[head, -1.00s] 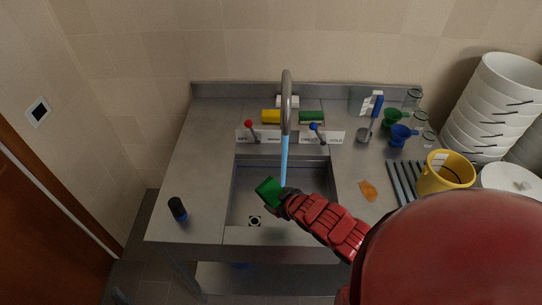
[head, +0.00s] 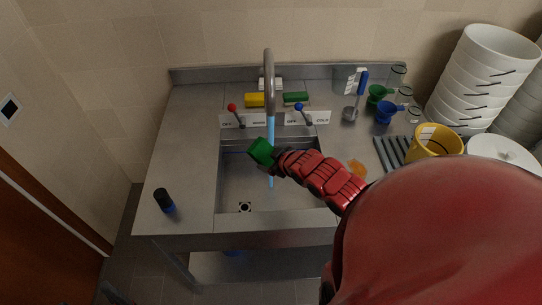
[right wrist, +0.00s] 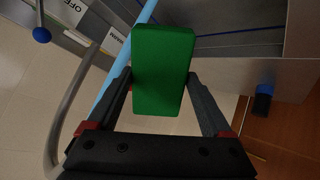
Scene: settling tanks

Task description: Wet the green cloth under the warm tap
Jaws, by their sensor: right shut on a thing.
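The green cloth (head: 260,150), a small block shape, is held by my right gripper (head: 275,158) above the sink (head: 232,185). The right wrist view shows the cloth (right wrist: 162,75) between both fingers. A blue stream (head: 270,130) runs from the grey tap spout (head: 268,70) into the sink. The cloth is just left of the stream in the head view; I cannot tell if they touch. My left gripper is not in view.
A yellow sponge (head: 254,100) and a green one (head: 295,98) lie behind the levers. A dark bottle (head: 164,200) stands on the left counter. Right are funnels, a yellow bucket (head: 435,142), an orange patch (head: 357,168) and stacked white bowls (head: 485,80).

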